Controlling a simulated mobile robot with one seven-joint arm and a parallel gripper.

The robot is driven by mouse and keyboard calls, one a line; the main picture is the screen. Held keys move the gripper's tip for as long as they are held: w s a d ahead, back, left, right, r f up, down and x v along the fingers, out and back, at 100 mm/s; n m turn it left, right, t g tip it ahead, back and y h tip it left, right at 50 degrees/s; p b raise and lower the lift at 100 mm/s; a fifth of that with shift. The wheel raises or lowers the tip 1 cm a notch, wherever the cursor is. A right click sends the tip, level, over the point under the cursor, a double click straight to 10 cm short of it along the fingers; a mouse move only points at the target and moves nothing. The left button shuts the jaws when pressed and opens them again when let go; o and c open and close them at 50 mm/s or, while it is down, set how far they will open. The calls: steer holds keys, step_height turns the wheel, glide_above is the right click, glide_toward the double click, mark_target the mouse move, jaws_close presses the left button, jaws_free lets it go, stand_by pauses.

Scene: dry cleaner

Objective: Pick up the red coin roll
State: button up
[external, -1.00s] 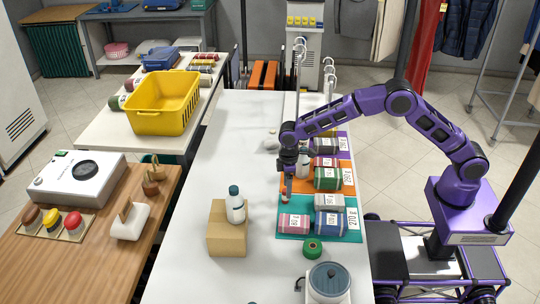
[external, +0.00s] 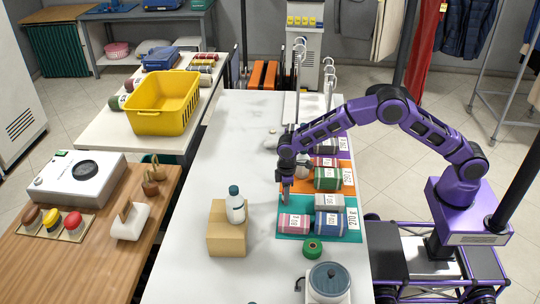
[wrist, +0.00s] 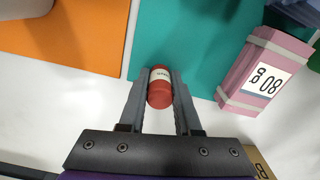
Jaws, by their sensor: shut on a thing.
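The red coin roll (wrist: 160,93) is a small red cylinder with a pale band. In the wrist view it lies between the two fingers of my gripper (wrist: 160,88), which are shut on it. In the external view my gripper (external: 286,194) points down at the left edge of the teal mat (external: 285,236). The roll itself is hard to make out there, hidden by the fingers. In the wrist view the teal mat (wrist: 185,40) lies just beyond the roll, with white tabletop below.
A pink bundle (wrist: 262,70) with a number label lies right of my gripper in the wrist view. An orange mat (wrist: 70,35) is at the left. The counter's left middle is clear.

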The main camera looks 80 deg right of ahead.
jaws_close()
